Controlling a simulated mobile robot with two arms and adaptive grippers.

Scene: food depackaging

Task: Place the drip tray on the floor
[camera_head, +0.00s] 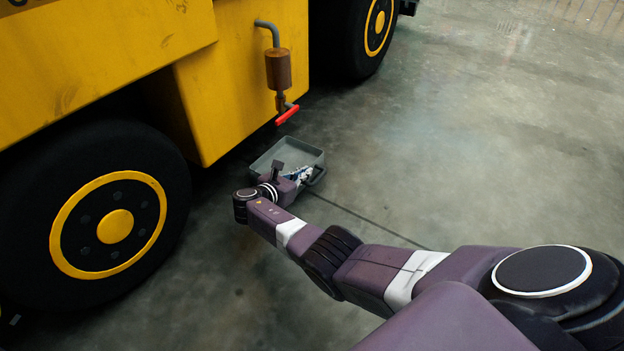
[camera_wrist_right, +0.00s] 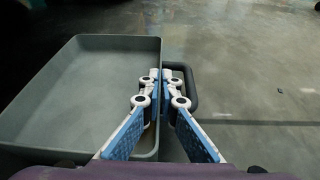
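The drip tray (camera_head: 258,164) is a grey, shallow, open rectangular box with a dark handle. In the head view it is below the red-handled valve, at or close to the floor; I cannot tell whether it touches. My right gripper (camera_head: 303,174) is at the tray's near right side. In the right wrist view the tray (camera_wrist_right: 75,95) looks empty, and the gripper (camera_wrist_right: 165,74) has its fingers closed together at the tray's right wall, one on each side, beside the handle (camera_wrist_right: 190,88). My left gripper is not in view.
A yellow vehicle (camera_head: 240,90) with large black wheels (camera_head: 165,255) stands at the left. A brown drain pipe (camera_head: 279,70) with a red valve handle (camera_head: 288,115) sticks out above the tray. The concrete floor (camera_head: 480,140) to the right is clear.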

